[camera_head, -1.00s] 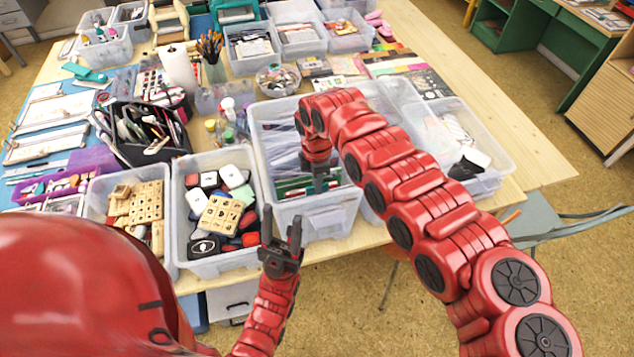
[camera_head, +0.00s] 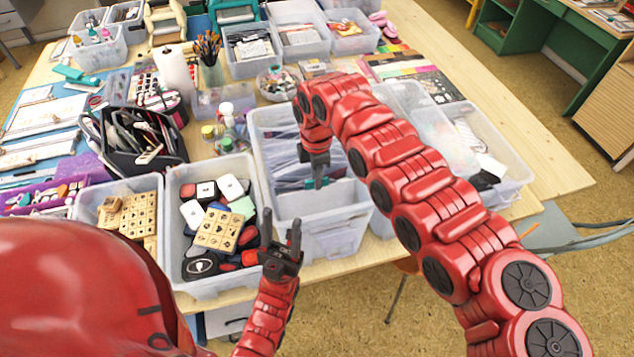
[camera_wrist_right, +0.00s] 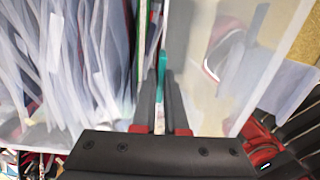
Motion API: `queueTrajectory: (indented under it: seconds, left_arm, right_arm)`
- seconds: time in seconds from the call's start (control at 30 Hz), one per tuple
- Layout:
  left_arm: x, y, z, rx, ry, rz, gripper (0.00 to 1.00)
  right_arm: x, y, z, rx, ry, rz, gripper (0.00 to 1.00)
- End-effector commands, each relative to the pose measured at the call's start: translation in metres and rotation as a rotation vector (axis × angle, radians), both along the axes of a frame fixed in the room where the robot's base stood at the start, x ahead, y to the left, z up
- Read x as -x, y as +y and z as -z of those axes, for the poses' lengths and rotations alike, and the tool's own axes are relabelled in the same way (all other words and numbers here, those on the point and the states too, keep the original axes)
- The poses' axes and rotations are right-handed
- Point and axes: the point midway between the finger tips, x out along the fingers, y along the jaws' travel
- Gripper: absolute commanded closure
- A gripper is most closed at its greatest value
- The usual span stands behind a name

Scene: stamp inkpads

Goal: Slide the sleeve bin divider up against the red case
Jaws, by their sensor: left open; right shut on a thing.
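The sleeve bin (camera_head: 335,238) is a clear bin on the table, with upright clear sleeves (camera_head: 283,160) packed toward its back. My right gripper (camera_head: 316,172) reaches down into it. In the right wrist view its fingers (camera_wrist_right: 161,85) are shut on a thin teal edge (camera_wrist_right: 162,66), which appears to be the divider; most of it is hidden. My left gripper (camera_head: 281,222) is open and empty, by the bin's front left corner.
A bin of inkpads and stamps (camera_head: 205,287) stands left of the sleeve bin. Another clear bin (camera_head: 510,178) stands to the right, partly behind my right arm. The sleeve bin's front compartment (camera_head: 318,203) looks bare. Bottles and a dark caddy (camera_head: 165,140) crowd the left.

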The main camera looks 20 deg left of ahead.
Motion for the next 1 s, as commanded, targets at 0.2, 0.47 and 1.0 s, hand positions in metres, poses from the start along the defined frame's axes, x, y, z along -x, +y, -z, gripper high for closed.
queueTrajectory:
  seconds: [0.2, 0.47, 1.0]
  left_arm:
    - [0.000, 0.000, 0.000, 0.000, 0.000, 0.000, 0.50]
    - [0.000, 0.000, 0.000, 0.000, 0.001, 0.000, 0.50]
    - [0.000, 0.000, 0.019, 0.000, 0.000, 0.000, 0.50]
  right_arm:
    - [-0.005, 0.003, -0.003, -0.015, -0.018, 0.001, 1.00]
    - [-0.004, 0.003, -0.002, -0.011, -0.015, 0.001, 0.60]
    - [-0.004, 0.003, -0.036, -0.011, -0.017, 0.000, 0.60]
